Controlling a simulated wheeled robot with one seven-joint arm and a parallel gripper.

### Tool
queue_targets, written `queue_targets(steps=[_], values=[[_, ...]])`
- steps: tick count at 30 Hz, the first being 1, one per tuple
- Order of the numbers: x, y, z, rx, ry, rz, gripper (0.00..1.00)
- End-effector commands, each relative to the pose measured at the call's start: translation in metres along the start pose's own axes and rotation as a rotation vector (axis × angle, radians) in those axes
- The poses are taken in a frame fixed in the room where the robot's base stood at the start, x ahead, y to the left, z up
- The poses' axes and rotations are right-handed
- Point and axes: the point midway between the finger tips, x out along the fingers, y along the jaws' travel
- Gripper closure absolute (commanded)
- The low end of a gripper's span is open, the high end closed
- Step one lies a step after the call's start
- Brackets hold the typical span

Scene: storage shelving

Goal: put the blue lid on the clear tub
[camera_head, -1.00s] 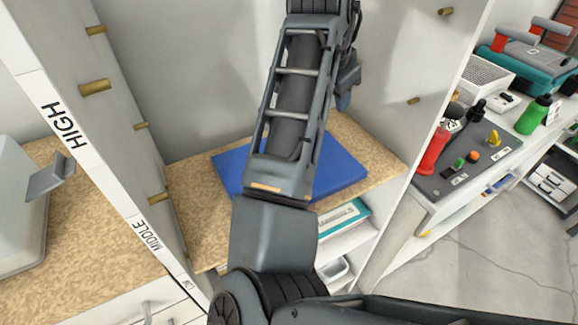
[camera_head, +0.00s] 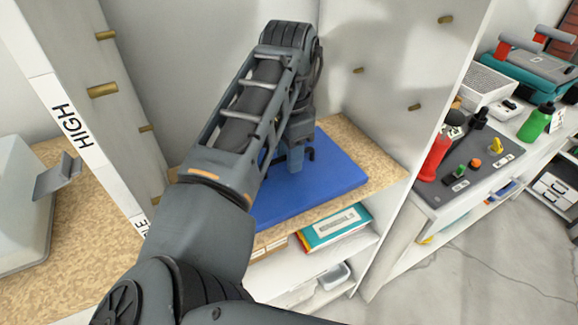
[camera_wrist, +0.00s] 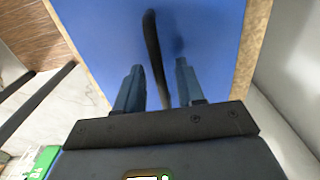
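The blue lid (camera_head: 325,178) is a flat blue rectangle lying on the cork-coloured shelf board in the head view. It fills much of the wrist view (camera_wrist: 100,30). My gripper (camera_head: 296,165) is over the lid's middle, pointing down. In the wrist view my gripper (camera_wrist: 157,72) has its two blue-grey fingers apart, with a thin black curved bar (camera_wrist: 152,45) showing between them. I cannot tell whether the fingertips touch the lid. A pale tub-like box (camera_head: 18,215) with a grey latch stands at the left; I cannot tell whether it is the clear tub.
The shelf board (camera_head: 378,165) has upright side walls with brass pegs. Below it are a teal-and-white box (camera_head: 335,228) and a small whitish bin (camera_head: 333,275).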

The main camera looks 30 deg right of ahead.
Motion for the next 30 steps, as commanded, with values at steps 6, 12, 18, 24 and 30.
queue_targets(steps=[6, 12, 18, 24, 30], values=[[0.0121, 0.0002, 0.0002, -0.001, 0.000, 0.000, 0.62], [0.0119, 0.0002, -0.0001, -0.001, 0.000, -0.001, 0.67], [0.0117, 0.0002, -0.0002, -0.001, 0.000, -0.001, 0.86], [0.0116, 0.0002, -0.0003, -0.001, 0.001, -0.001, 1.00], [0.0114, 0.0001, -0.0003, -0.001, 0.001, -0.001, 1.00]])
